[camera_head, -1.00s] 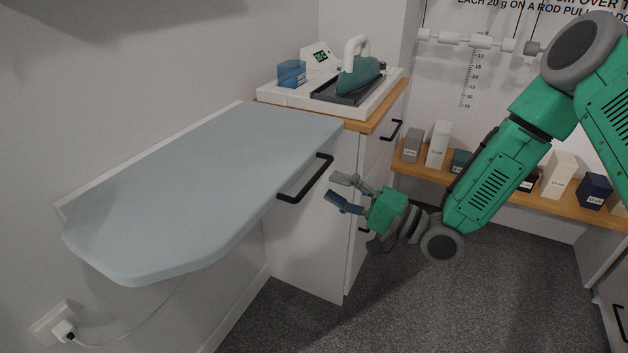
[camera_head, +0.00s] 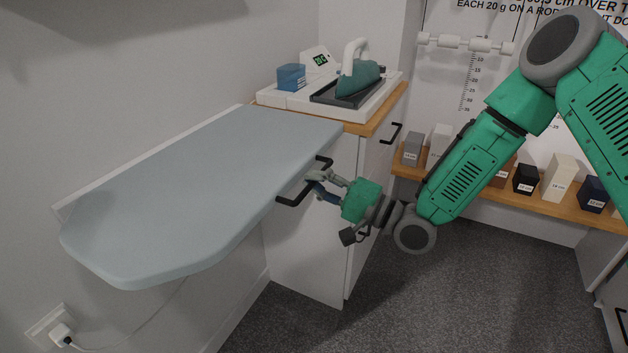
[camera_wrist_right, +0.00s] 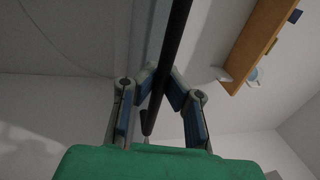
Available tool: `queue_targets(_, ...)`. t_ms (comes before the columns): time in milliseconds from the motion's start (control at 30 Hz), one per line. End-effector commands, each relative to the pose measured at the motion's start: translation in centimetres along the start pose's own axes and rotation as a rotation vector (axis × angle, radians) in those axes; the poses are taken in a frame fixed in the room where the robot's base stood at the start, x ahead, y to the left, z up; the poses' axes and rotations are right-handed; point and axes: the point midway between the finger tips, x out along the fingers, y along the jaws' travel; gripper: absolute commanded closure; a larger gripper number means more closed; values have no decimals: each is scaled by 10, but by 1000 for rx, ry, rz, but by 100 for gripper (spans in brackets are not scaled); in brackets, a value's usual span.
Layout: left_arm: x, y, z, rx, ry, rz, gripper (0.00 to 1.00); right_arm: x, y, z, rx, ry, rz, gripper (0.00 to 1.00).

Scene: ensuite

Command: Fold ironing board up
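The ironing board (camera_head: 180,190) has a pale blue-grey top and lies flat, unfolded, out from the left wall. A black bar handle (camera_head: 293,198) is at its right edge. My right gripper (camera_head: 314,183) is at this handle. In the right wrist view the handle bar (camera_wrist_right: 176,40) runs between the two fingers, whose end segments (camera_wrist_right: 160,82) lean in towards it. The fingers look shut around the bar, though the exact contact is partly hidden. My left gripper is not in view.
A white cabinet (camera_head: 312,240) with a wooden top stands behind the board. A shelf (camera_head: 565,208) with several boxes is at the right. A plug (camera_head: 61,333) is at lower left. The floor (camera_head: 400,310) is clear.

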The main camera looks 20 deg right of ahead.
Motion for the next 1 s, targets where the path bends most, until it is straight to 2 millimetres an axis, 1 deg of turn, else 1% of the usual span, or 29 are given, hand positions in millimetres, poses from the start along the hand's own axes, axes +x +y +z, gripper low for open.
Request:
queue_targets(67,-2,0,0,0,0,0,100,-1,1,0,1,1,9,100)
queue_targets(233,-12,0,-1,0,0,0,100,0,-8,0,1,2,26,100)
queue_targets(367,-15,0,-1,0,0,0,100,1,-11,0,1,3,34,100)
queue_targets(567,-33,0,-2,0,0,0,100,4,-28,-1,-1,3,64,100)
queue_targets(667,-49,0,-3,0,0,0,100,8,-42,-1,-2,3,94,100)
queue_targets(900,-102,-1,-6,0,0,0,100,23,-89,-1,-2,3,215,100)
queue_targets(1000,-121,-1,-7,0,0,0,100,30,-107,-1,-1,4,262,100)
